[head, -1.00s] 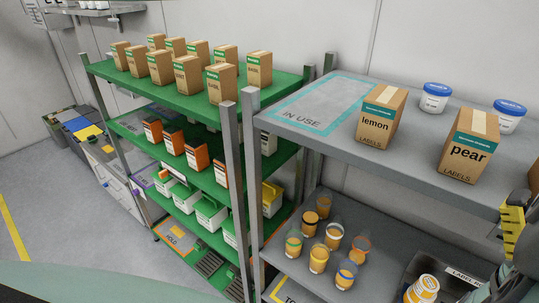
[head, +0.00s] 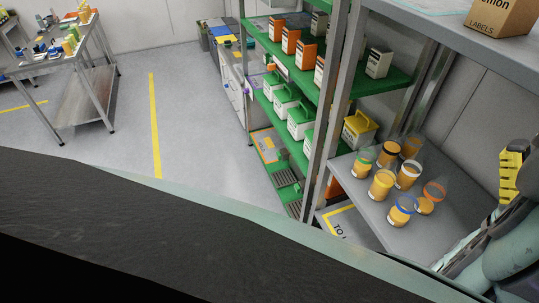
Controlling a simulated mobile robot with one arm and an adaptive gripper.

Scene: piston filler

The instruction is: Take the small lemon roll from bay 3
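I cannot make out a small lemon roll or a bay marked 3. A brown carton (head: 503,16) is cut off at the top right; its visible lettering ends in "mon" above "LABELS", and it stands on the upper grey shelf (head: 425,22). Whether anything is inside it is hidden. Parts of my own arm show at the right edge, with a yellow piece beside them. The fingertips of my gripper cannot be seen.
Several orange-filled jars, one of them (head: 381,186), stand on the lower grey shelf (head: 452,215). A green rack (head: 385,92) holds orange boxes (head: 307,57) and white-and-green bins (head: 300,122). A cluttered workbench (head: 85,75) stands far left. The floor (head: 190,100) between is open.

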